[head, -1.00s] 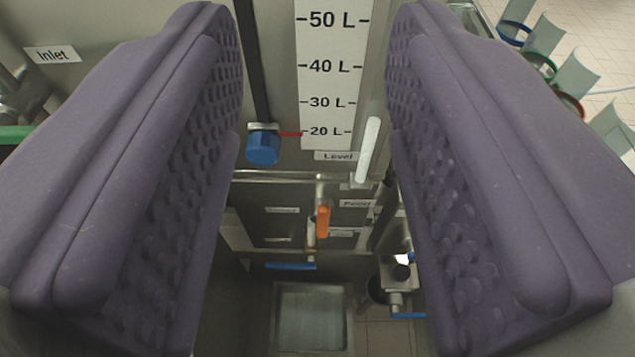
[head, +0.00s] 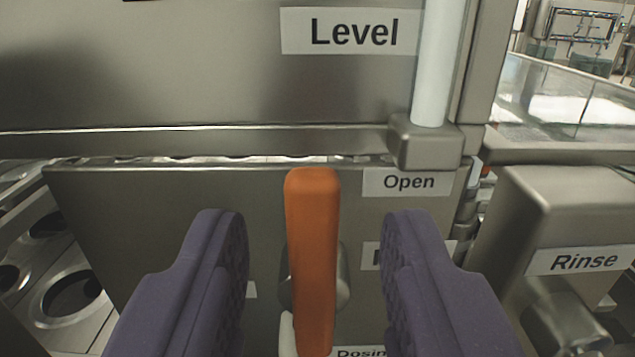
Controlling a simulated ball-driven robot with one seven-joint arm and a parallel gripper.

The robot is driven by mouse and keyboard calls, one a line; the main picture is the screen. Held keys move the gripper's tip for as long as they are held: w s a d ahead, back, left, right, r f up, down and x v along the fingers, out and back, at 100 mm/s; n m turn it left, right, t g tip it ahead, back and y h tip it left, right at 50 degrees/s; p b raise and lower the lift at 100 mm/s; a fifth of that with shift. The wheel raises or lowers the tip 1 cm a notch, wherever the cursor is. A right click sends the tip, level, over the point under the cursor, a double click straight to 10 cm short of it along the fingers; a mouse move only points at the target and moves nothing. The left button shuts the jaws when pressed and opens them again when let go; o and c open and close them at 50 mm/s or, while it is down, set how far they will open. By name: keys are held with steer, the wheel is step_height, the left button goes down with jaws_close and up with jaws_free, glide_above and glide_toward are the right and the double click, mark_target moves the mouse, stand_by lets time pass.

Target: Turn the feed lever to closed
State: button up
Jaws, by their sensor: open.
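The orange lever (head: 312,255) stands upright in the middle of the head view, on a grey metal panel (head: 130,225). Its top is left of and level with the "Open" label (head: 408,182). A rounded metal hub shows partly behind it. Another label to its right is mostly covered by my right finger, so I cannot read it. My gripper (head: 314,240) is open, with one purple padded finger on each side of the lever. Gaps show between the lever and both fingers.
The "Level" plate (head: 338,31) and a white vertical tube (head: 438,65) are above. A metal block labelled "Rinse" (head: 570,215) stands close on the right. Round metal openings (head: 70,295) lie at the lower left. A part-hidden "Dosing" label is at the bottom.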

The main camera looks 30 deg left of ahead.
steer(key=shift+x, duration=1.4)
steer(key=shift+c, duration=0.2)
jaws_close()
